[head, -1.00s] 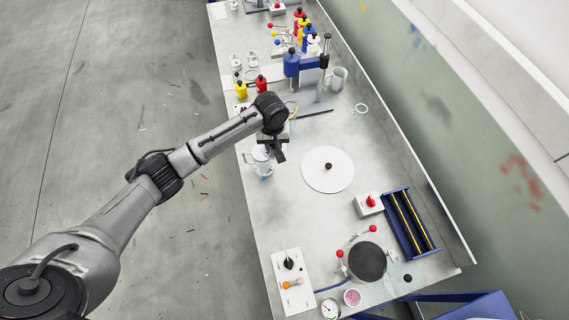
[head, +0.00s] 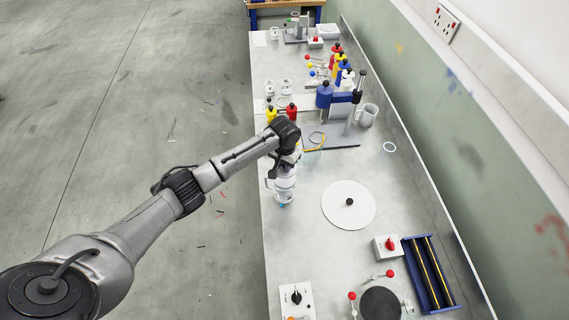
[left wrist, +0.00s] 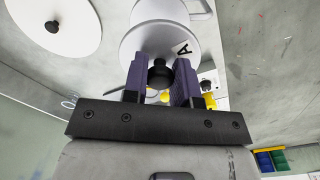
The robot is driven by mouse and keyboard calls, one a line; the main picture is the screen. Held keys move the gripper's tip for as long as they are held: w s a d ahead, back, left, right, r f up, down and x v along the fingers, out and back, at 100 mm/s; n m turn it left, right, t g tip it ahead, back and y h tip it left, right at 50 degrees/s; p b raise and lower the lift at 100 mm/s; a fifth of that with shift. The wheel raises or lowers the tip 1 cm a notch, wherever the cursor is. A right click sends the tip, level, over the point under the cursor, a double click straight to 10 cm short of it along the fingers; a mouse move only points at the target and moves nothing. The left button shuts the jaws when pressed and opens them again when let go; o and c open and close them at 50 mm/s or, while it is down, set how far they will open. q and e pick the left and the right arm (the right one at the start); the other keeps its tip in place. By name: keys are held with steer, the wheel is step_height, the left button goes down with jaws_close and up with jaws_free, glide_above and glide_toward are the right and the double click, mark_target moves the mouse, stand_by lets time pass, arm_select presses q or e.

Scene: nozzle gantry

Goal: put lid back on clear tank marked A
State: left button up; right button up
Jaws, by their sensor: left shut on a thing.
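My left gripper (left wrist: 160,80) is shut on a black knob (left wrist: 160,72) in the left wrist view. The knob belongs to a pale round lid (left wrist: 140,42) just past the fingertips. A label with the letter A (left wrist: 184,48) shows at the lid's right side; I cannot tell whether it is on the lid or the tank. The clear tank (head: 284,188), with a side handle, stands near the bench's left edge in the head view, right below my left gripper (head: 286,168). Whether lid and tank touch is hidden. My right gripper is out of view.
A large white disc with a black knob (head: 340,215) lies on the bench to the right of the tank. Red and yellow bottles (head: 291,112) stand behind the arm. A blue-framed rack (head: 430,275) and a red-knob switch box (head: 386,247) are at front right.

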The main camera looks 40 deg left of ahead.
arm_select(q)
steer(key=shift+f+b, duration=1.95)
steer(key=shift+b, duration=0.25)
steer(key=shift+f, duration=0.85)
steer(key=shift+p, duration=0.3)
steer(key=shift+p, duration=0.65)
